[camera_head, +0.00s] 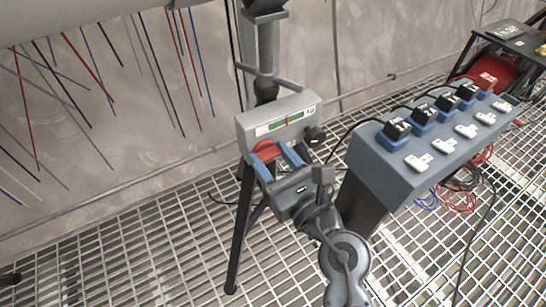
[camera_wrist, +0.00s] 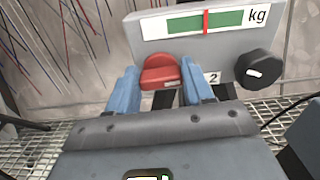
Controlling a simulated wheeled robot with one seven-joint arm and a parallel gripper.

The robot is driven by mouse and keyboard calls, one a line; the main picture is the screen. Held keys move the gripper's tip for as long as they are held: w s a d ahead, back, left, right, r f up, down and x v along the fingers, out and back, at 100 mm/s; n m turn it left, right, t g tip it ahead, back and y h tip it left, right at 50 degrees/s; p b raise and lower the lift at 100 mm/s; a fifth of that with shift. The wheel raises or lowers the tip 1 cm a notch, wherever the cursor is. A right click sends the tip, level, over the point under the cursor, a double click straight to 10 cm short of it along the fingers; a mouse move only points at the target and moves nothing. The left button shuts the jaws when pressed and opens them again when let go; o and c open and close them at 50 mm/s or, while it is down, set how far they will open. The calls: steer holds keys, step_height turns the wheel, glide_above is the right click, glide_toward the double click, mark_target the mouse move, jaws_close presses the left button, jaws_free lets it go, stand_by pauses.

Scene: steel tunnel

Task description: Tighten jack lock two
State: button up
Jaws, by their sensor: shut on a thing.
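The jack lock is a red knob (camera_head: 264,150) on the front of a grey jack head (camera_head: 280,113), beside a label "2" (camera_wrist: 212,77). In the wrist view the red knob (camera_wrist: 160,71) sits between the two blue fingers of my gripper (camera_head: 273,157). My gripper is shut on the knob, with its fingers on the left and right of it. The knob's lower part and any contact are hard to see. A gauge (camera_wrist: 190,22) marked "kg" shows a red needle near the middle of a green band. A black knob (camera_wrist: 258,70) is at the right of the jack head.
A blue-grey console (camera_head: 400,165) with several black-and-blue switches and white parts stands close to the right of my arm. Cables and a red reel (camera_head: 483,78) lie beyond it. A dark support leg (camera_head: 238,235) stands on the grating floor (camera_head: 130,250). Thin coloured rods line the wall.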

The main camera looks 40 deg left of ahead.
steer(key=shift+c, duration=1.2)
steer(key=shift+r+p, duration=0.1)
steer(key=shift+p, duration=0.25)
steer(key=shift+r+m+p, duration=0.15)
steer(key=shift+m+p, duration=0.85)
steer(key=shift+p, duration=0.15)
steer(key=m+p, duration=0.2)
steer(key=p, duration=0.1)
steer(key=shift+w+d, duration=0.1)
steer(key=m+p, duration=0.3)
steer(key=m, duration=0.1)
steer(key=shift+w+p, duration=0.1)
steer(key=shift+p, duration=0.25)
steer(key=m+p, duration=0.4)
steer(key=m, duration=0.1)
steer(key=shift+w+f+m, duration=0.1)
steer(key=shift+f+m, duration=0.1)
steer(key=shift+m, duration=0.1)
steer(key=shift+d+f+m+p, duration=0.15)
steer(key=shift+m+p, duration=0.6)
steer(key=shift+m, duration=0.4)
steer(key=shift+a+f+m+p, duration=0.15)
steer(key=shift+m+p, duration=0.55)
steer(key=shift+m, duration=0.45)
steer(key=shift+d, duration=0.1)
